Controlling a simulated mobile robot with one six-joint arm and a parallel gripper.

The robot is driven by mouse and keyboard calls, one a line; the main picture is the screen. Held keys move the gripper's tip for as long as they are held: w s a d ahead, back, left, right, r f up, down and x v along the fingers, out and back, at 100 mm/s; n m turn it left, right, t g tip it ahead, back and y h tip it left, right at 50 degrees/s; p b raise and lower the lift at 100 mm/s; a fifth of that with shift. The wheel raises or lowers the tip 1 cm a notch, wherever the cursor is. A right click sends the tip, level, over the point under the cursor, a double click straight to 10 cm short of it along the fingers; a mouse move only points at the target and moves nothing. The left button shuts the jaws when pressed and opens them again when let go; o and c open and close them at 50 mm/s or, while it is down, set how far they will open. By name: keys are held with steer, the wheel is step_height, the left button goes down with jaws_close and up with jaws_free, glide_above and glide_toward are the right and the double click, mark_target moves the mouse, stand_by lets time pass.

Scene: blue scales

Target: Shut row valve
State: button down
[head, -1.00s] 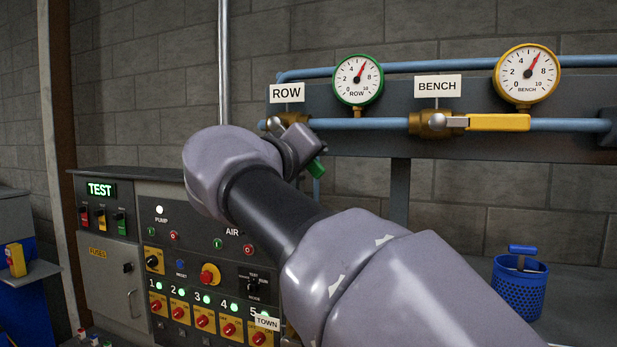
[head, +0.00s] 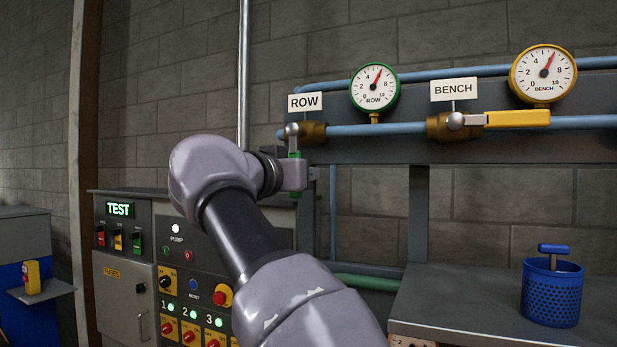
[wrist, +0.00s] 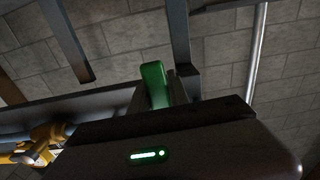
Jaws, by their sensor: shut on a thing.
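The ROW valve has a brass body (head: 314,133) on the blue pipe below the ROW label (head: 305,102). Its green handle (head: 295,154) points straight down from the silver pivot, across the pipe. My gripper (head: 295,175) is shut on the green handle, with a green end showing below the jaws. In the wrist view, the green handle (wrist: 155,84) stands between the jaws; part of it is hidden by my gripper's body. The green-rimmed ROW gauge (head: 375,87) reads a little above mid-scale.
The BENCH valve's yellow handle (head: 517,119) lies along the pipe to the right, below the yellow-rimmed gauge (head: 543,74). A control panel (head: 165,250) stands behind my arm at lower left. A blue mesh cup (head: 551,295) stands on the bench at right.

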steer(key=shift+a+r+m, duration=0.1)
steer(key=shift+m, duration=0.2)
steer(key=c, duration=1.5)
jaws_free()
steer(key=shift+w+a, duration=0.1)
steer(key=b+v, duration=0.2)
steer(key=v, duration=1.5)
steer(key=shift+s, duration=0.25)
